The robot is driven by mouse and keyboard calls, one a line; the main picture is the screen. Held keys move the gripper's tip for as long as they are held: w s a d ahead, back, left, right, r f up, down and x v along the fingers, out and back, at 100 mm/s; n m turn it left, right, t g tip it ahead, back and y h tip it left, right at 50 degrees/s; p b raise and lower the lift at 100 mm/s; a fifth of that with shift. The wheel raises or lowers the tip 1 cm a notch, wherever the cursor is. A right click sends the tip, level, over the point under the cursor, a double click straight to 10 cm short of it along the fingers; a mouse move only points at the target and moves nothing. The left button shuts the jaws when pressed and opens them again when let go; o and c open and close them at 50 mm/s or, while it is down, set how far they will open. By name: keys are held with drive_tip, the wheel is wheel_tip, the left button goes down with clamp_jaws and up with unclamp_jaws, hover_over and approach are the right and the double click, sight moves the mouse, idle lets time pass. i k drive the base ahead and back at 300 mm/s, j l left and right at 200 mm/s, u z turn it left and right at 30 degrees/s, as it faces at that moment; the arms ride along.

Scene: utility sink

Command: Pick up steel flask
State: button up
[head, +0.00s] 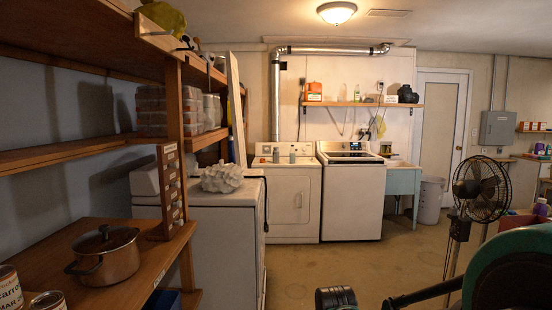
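I cannot pick out the steel flask with certainty. Two small greyish bottles stand upright on top of the white dryer (292,202) at the back: a left bottle (276,155) and a right bottle (292,155). Both are too small to tell whether either is steel. My gripper is not in view.
A copper-coloured pot (105,262) sits on the left wooden shelf. A lumpy white object (222,179) lies on a white appliance. A fan (481,190) and a green and black machine (515,270) stand at right. Open floor (345,265) lies before the washer (352,200).

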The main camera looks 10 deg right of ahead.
sight(275, 153)
drive_tip(key=i+z, duration=0.35)
drive_tip(key=i, duration=4.15)
